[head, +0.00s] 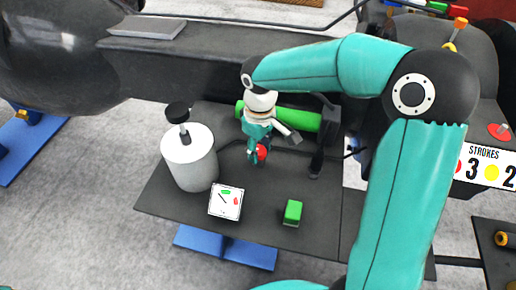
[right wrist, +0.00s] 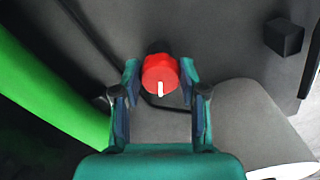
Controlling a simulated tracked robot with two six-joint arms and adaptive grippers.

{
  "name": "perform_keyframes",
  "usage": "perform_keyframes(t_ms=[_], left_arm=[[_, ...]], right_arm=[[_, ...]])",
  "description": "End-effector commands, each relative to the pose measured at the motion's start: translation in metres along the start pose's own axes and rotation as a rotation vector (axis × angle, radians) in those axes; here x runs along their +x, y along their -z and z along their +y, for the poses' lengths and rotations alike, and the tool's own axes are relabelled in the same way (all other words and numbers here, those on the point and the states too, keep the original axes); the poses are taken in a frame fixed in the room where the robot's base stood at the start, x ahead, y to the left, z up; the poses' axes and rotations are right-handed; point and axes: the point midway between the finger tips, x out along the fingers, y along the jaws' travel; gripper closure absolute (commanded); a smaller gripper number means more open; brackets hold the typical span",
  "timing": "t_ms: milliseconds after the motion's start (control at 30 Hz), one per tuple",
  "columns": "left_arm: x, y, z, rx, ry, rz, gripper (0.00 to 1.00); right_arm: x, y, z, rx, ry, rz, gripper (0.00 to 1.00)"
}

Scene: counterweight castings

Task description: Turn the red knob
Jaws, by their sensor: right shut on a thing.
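The red knob (head: 262,152) sits low on the dark panel, near the middle of the head view, partly covered by my right gripper (head: 257,155). In the right wrist view the knob (right wrist: 160,75) is round and red, with a white mark pointing towards the bottom of the picture. My right gripper (right wrist: 159,80) is shut on the knob, with one teal finger at each side of it. My left gripper is not in view.
A green cylinder (head: 300,118) lies behind my gripper. A white canister (head: 190,160) with a black cap, a white dial card (head: 226,202) and a green block (head: 293,212) stand on the dark plate (head: 262,215). A "STROKES" sign (head: 486,170) is at right.

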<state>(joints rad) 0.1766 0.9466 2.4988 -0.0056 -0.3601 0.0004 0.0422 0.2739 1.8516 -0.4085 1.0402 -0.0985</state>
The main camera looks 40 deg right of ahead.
Motion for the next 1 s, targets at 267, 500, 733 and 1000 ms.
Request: perform_keyframes(t_ms=[267,500,733,1000], left_arm=[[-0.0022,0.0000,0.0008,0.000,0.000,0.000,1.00],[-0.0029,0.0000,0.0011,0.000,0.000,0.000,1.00],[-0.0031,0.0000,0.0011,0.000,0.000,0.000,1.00],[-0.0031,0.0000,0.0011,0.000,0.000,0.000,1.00]], right_arm=[[-0.0015,0.0012,0.0013,-0.209,-0.002,0.005,0.92],[-0.0014,0.0015,0.0016,-0.311,-0.002,0.006,0.92],[-0.0013,0.0017,0.0018,-0.345,-0.002,0.006,0.92],[-0.0014,0.0019,0.0017,-0.346,-0.002,0.007,0.92]])
